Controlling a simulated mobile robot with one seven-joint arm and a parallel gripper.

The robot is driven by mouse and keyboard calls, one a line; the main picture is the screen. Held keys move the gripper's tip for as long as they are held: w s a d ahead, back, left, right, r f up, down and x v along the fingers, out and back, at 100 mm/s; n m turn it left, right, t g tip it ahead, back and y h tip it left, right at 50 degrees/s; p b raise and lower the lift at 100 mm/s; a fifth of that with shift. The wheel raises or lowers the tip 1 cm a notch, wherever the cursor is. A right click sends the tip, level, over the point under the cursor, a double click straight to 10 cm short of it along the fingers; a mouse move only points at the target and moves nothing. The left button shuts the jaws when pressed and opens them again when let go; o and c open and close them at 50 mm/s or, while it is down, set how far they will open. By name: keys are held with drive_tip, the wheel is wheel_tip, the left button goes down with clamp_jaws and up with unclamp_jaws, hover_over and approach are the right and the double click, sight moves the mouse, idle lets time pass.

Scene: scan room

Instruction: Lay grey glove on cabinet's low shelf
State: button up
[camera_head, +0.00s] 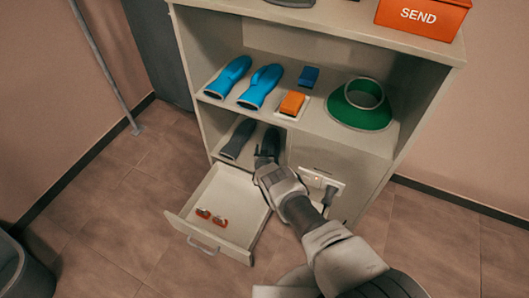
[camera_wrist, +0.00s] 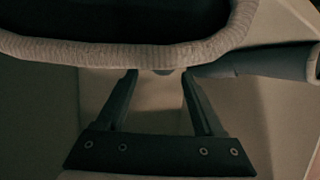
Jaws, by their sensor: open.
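A dark grey glove (camera_head: 238,138) lies on the cabinet's low shelf (camera_head: 229,158), left of my gripper. My gripper (camera_head: 266,158) reaches into this low compartment. A second dark shape, apparently the other grey glove (camera_head: 270,140), is at its tip, partly hidden by the gripper. In the wrist view my gripper (camera_wrist: 160,76) is open, its two fingers apart with nothing clearly between them. A dark opening with a pale ribbed rim, apparently a glove cuff (camera_wrist: 130,53), is just beyond the fingertips. Whether the fingers touch it I cannot tell.
An open drawer (camera_head: 180,222) with small orange-brown items juts out below. Blue gloves (camera_head: 261,86), an orange block (camera_head: 292,103), a blue block (camera_head: 309,77) and a green visor (camera_head: 360,105) occupy the shelf above. A socket panel (camera_head: 322,182) with a plug is right of my gripper.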

drive_tip(key=shift+s+r+p, duration=0.45)
drive_tip(key=shift+s+p, duration=0.05)
drive_tip(key=shift+p, duration=0.15)
drive_tip(key=p+v, duration=0.9)
drive_tip(key=v, duration=0.7)
drive_tip(key=shift+f, duration=0.2)
drive_tip(key=shift+s, duration=0.15)
